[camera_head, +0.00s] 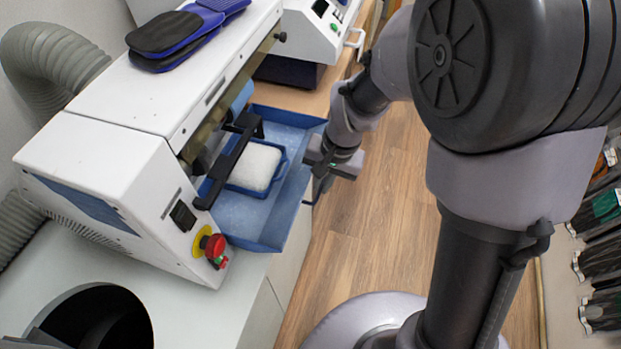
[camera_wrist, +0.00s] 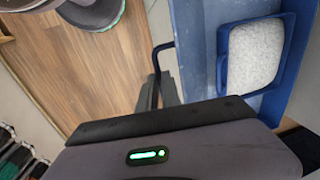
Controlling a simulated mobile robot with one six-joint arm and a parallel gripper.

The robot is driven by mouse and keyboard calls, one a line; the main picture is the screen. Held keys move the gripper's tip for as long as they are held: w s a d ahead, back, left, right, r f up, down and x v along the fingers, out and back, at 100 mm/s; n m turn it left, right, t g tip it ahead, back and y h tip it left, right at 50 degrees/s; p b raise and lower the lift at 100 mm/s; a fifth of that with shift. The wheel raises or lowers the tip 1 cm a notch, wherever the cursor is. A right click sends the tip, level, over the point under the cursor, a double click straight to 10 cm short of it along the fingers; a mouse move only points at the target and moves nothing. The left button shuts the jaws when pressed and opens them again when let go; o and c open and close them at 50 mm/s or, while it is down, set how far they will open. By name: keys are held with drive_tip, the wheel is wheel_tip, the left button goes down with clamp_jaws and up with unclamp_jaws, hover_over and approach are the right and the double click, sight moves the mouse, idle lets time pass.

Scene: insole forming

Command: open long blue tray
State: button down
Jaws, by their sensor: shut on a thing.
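The long blue tray (camera_head: 240,236) sticks out of the front of the white machine (camera_head: 118,180). In the wrist view its blue wall (camera_wrist: 187,50) runs down the right side. A smaller blue frame with a white pad (camera_head: 256,165) sits inside the tray; the pad also shows in the wrist view (camera_wrist: 254,54). My gripper (camera_head: 314,183) is at the tray's outer side. In the wrist view its dark fingers (camera_wrist: 158,92) are shut on the tray's thin dark handle (camera_wrist: 156,52). The exact contact is partly hidden.
Black and blue insoles (camera_head: 180,34) lie on top of the machine. A red stop button (camera_head: 214,245) is on its near end. A second white machine (camera_head: 318,30) stands behind. Wooden floor (camera_head: 372,222) is open to the right of the tray.

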drive_tip(key=s+d, duration=0.2)
drive_tip(key=d, duration=0.6)
drive_tip(key=shift+s+b, duration=0.3)
drive_tip(key=shift+s, duration=0.1)
drive_tip(key=c, duration=1.8)
unclamp_jaws()
drive_tip(key=d+r+p, duration=0.1)
drive_tip(key=r+p, duration=0.1)
drive_tip(key=r, duration=0.3)
drive_tip(key=d+r+p, duration=0.1)
drive_tip(key=r+p, duration=0.1)
drive_tip(key=r, duration=0.4)
drive_tip(key=s+d+r+p, duration=0.1)
drive_tip(key=r+p, duration=0.2)
drive_tip(key=r, duration=0.3)
drive_tip(key=shift+r, duration=0.1)
drive_tip(key=shift+s+a, duration=0.1)
